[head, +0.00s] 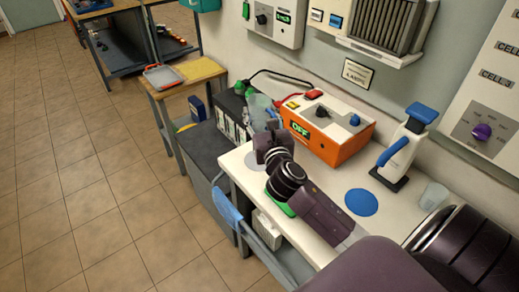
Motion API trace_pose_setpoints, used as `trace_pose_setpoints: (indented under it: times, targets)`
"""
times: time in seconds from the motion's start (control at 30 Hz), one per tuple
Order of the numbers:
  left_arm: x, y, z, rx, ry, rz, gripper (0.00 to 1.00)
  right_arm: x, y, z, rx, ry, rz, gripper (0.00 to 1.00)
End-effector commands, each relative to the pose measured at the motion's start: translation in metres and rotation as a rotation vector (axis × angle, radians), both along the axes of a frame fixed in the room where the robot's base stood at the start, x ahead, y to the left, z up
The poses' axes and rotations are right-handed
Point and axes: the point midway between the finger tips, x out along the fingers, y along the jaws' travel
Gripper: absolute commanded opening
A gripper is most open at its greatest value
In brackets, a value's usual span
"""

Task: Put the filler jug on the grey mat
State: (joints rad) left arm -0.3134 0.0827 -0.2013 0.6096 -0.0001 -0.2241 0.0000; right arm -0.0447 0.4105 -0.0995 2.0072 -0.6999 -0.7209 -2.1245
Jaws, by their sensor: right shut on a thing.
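My right gripper (268,132) reaches across the white bench and is shut on a pale translucent vessel, which looks like the filler jug (259,104). The gripper hides its lower part, so I cannot tell how high it is above the bench. A round grey mat (251,160) lies flat at the bench's left end, just below the gripper in the picture and partly covered by my arm. My left gripper is not in view.
An orange charger box (325,138) stands behind the gripper. Batteries (230,112) with cables stand to the left. A blue round mat (361,202), a white bottle with blue handle (398,152) and a clear cup (434,196) are on the right. A green item (279,205) lies under my arm.

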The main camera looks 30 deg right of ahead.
Motion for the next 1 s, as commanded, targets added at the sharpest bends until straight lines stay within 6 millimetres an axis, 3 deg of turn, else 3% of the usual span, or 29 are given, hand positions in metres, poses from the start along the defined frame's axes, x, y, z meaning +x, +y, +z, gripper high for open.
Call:
trace_pose_setpoints:
  times: [0.03,0.17,0.3,0.5,0.8,1.0]
  targets:
    - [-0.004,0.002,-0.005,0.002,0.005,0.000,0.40,0.000,0.000,-0.019,0.004,0.004,-0.003,0.15]
    - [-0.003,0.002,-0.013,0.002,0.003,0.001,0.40,0.000,0.000,-0.052,0.004,0.003,-0.003,0.15]
    - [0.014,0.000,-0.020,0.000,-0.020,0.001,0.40,0.000,0.000,-0.078,0.003,0.000,-0.002,0.15]
    - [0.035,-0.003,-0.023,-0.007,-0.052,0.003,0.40,0.000,-0.001,-0.094,0.000,-0.002,-0.001,0.15]
    - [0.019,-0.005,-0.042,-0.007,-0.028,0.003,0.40,0.000,0.000,-0.134,0.001,-0.001,-0.001,0.15]
    - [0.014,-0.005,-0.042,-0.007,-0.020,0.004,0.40,0.001,0.000,-0.135,0.000,-0.003,0.001,0.15]
